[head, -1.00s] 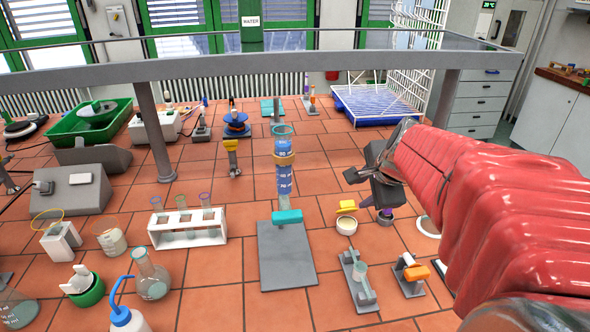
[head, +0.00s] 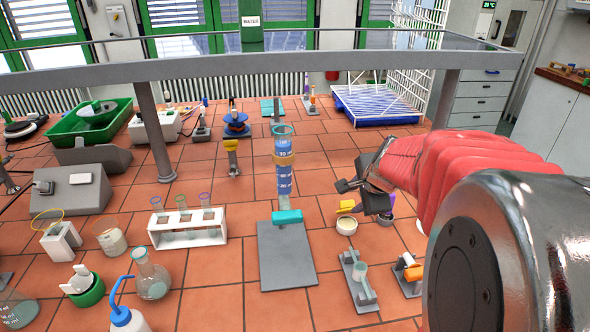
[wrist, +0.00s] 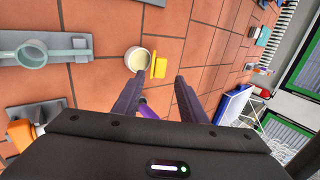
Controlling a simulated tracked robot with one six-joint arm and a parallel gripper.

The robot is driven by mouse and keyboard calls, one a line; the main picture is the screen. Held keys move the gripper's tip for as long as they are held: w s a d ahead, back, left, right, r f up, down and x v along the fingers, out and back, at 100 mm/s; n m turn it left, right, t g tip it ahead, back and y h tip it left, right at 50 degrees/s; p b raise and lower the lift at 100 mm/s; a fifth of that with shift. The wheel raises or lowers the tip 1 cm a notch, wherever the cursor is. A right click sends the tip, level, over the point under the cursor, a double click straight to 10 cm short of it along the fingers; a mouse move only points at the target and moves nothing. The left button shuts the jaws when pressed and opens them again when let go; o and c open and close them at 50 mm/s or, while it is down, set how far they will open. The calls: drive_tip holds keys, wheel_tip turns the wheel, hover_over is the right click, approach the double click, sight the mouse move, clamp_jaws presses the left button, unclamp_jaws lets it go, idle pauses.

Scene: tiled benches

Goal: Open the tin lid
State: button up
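A small round pale tin (head: 346,226) with a cream-coloured top or filling stands on the tiles in the head view; I cannot tell whether that top is a lid. It also shows in the wrist view (wrist: 136,59). A yellow piece (head: 346,206) is at its edge and shows beside it in the wrist view (wrist: 159,67). My gripper (head: 360,196) is open and empty above and just behind the tin. In the wrist view the two dark fingers (wrist: 157,80) are spread, with the yellow piece ahead of their gap.
A purple-topped object (head: 386,217) stands right of the tin, partly hidden by a finger in the wrist view (wrist: 149,110). Grey stands, one with an orange part (head: 413,272), are in front. A tall blue cylinder (head: 284,177) stands left. Bare tiles lie between.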

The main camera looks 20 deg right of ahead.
sight(348, 204)
drive_tip(key=shift+x, duration=3.5)
drive_tip(key=shift+c, duration=0.5)
drive_tip(key=c, duration=0.8)
